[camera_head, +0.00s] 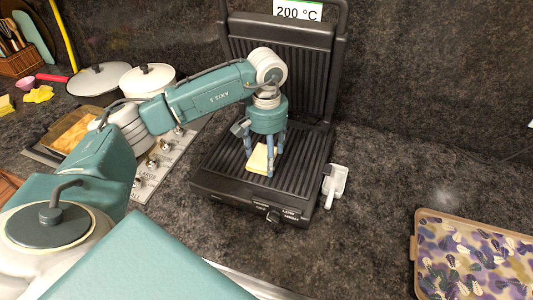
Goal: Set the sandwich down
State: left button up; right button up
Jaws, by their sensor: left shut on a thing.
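The sandwich (259,160) is a pale, bread-coloured piece low over the ribbed lower plate of the open black grill (303,163). My left gripper (262,165) comes down from above with its fingers on both sides of the sandwich and is shut on it. I cannot tell whether the sandwich touches the plate. The gripper's fingers and body hide part of it. My right gripper is not in view.
The grill's raised lid (286,36) stands behind the plate, under a sign reading 200 °C. A patterned tray (475,255) lies at the lower right. Pots (100,80) and a stove are at the left. The counter right of the grill is mostly clear.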

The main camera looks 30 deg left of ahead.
pick_arm(q)
jog(key=shift+f, duration=0.15)
jog(key=o, duration=1.2)
jog(key=shift+c, duration=0.2)
jog(key=shift+r, duration=0.55)
notch_tip(320, 180, up, 11)
jog(key=b, duration=0.3)
jog(key=shift+r, duration=0.15)
